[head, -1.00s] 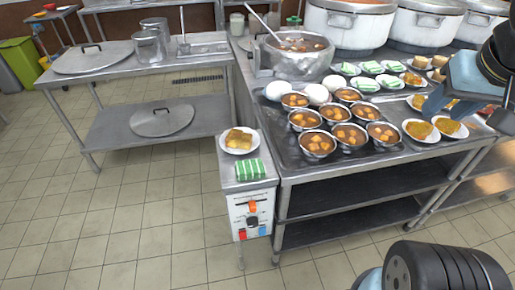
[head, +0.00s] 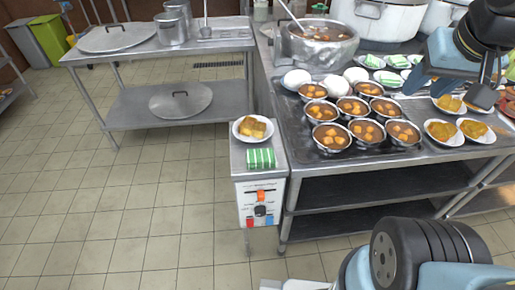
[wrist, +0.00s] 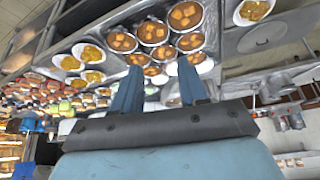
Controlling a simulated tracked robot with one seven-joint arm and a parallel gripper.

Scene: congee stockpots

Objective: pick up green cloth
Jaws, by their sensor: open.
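The green cloth (head: 261,158), with white stripes, lies folded flat on a small metal side stand (head: 240,165) in the head view. It sits just in front of a white plate of golden food (head: 253,129). My gripper (head: 450,92) is at the upper right of the head view, over the counter and well to the right of the cloth. In the wrist view my gripper (wrist: 159,66) has its two blue fingers apart with nothing held between them. I cannot make out the cloth in the wrist view.
Several bowls of brown stew (head: 335,136) stand close together on the counter, right of the stand. Plates of food (head: 444,131) and large white pots (head: 383,22) are further right and back. A control box (head: 259,203) is on the stand's front. Tiled floor (head: 130,210) to the left is open.

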